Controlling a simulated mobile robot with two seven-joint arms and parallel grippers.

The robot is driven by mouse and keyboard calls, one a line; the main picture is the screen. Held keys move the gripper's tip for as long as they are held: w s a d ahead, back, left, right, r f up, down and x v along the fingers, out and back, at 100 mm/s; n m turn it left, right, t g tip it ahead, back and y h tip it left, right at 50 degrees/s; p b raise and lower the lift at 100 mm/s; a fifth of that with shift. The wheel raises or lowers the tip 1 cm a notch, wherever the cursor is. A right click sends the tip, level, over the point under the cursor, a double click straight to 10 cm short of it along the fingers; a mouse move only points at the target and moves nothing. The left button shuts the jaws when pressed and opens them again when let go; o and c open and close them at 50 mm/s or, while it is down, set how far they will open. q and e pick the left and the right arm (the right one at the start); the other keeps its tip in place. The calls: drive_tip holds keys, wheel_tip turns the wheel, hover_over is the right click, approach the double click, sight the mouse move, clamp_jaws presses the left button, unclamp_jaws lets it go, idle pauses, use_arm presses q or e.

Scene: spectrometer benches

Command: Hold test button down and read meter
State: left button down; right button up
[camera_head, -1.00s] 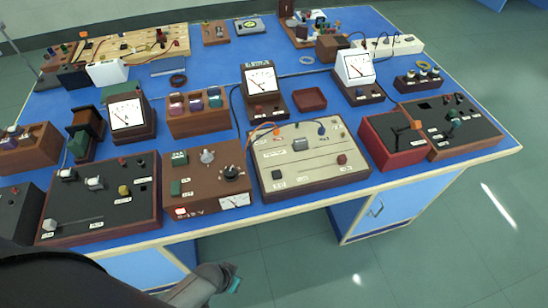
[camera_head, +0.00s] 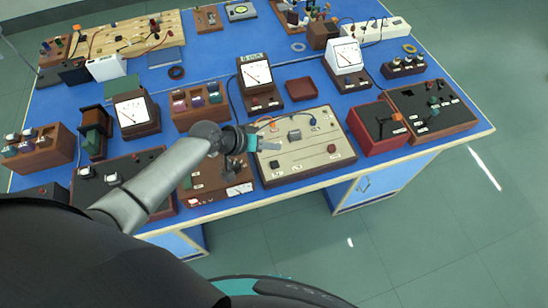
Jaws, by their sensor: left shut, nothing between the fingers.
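My left arm reaches in from the left. My left gripper (camera_head: 265,145) is shut and empty, with its tip over the left part of the beige panel box (camera_head: 308,159). That box carries a dark red button (camera_head: 331,148), a black button (camera_head: 275,165) and a grey block. The brown box (camera_head: 215,199) beside it has a small meter (camera_head: 240,189) on its front edge; my arm and gripper hide much of its top. Upright white meters stand behind, one (camera_head: 257,74) in the middle and one (camera_head: 345,56) to the right. Labels are too small to read, so I cannot tell which button is the test button.
A black-topped box (camera_head: 148,170) lies partly under my arm. A red box (camera_head: 377,128) and a black panel box (camera_head: 431,106) stand at the right. An empty reddish tray (camera_head: 302,89) sits mid-bench. The blue bench (camera_head: 225,70) is crowded.

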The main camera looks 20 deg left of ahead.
sight(271, 166)
use_arm(q)
drive_tip(key=shift+w+a+r, duration=0.1)
drive_tip(key=shift+w+r, duration=0.2)
drive_tip(key=shift+r, duration=0.1)
drive_tip(key=shift+f, duration=0.2)
wheel_tip(271, 166, down, 8)
drive_tip(key=b, duration=0.8)
drive_tip(key=shift+f, duration=0.25)
drive_tip(key=shift+f, duration=0.1)
idle(1.5)
drive_tip(key=shift+f+b, duration=0.3)
drive_tip(key=shift+b, duration=0.25)
drive_tip(key=shift+f+b, duration=0.4)
drive_tip(key=shift+f, duration=0.1)
idle(1.6)
idle(0.8)
drive_tip(key=shift+r+p, duration=0.9)
drive_tip(key=shift+r, duration=0.05)
